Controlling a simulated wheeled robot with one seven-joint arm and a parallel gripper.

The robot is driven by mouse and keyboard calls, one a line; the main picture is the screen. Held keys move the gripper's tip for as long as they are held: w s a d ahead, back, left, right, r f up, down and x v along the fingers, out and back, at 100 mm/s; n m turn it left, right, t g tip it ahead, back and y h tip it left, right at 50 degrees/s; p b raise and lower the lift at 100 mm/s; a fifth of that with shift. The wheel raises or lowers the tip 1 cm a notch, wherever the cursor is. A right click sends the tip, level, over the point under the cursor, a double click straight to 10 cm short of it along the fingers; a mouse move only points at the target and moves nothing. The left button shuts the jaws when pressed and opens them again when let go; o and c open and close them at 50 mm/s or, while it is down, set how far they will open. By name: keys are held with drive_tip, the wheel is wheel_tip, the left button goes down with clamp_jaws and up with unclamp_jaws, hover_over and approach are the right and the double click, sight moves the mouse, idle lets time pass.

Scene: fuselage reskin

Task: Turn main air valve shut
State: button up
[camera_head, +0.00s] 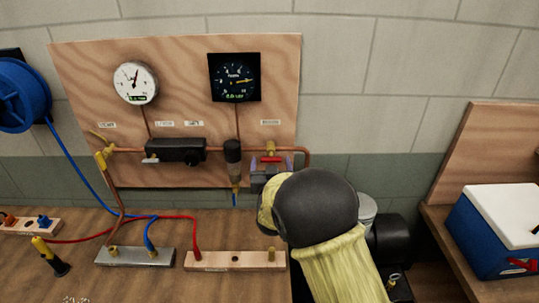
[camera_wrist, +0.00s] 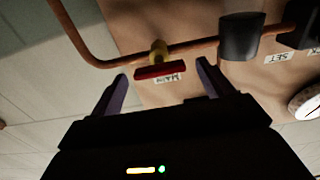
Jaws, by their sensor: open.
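The main air valve has a red handle (camera_head: 270,159) on a brass body (camera_head: 270,150), on the copper pipe at the right of the wooden board. The handle lies about parallel to the pipe. In the wrist view, the red handle (camera_wrist: 160,71) shows near a label reading MAIN (camera_wrist: 167,79). My gripper (camera_head: 268,168) is just below the valve, partly hidden by my own wrist. In the wrist view my gripper (camera_wrist: 163,72) is open, with one finger on each side of the handle. Neither finger clearly touches it. Contact depth cannot be told.
Left of the valve on the pipe are a dark filter bowl (camera_head: 233,153) and a black regulator (camera_head: 176,151). A white gauge (camera_head: 135,83) and a black gauge (camera_head: 234,77) hang above. The bench (camera_head: 70,220) holds hoses and manifold blocks. A blue cooler (camera_head: 490,235) stands right.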

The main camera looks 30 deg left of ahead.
sight(271, 158)
drive_tip(key=shift+x, duration=1)
drive_tip(key=shift+w+a, duration=0.1)
drive_tip(key=shift+w, duration=0.1)
drive_tip(key=c, duration=1)
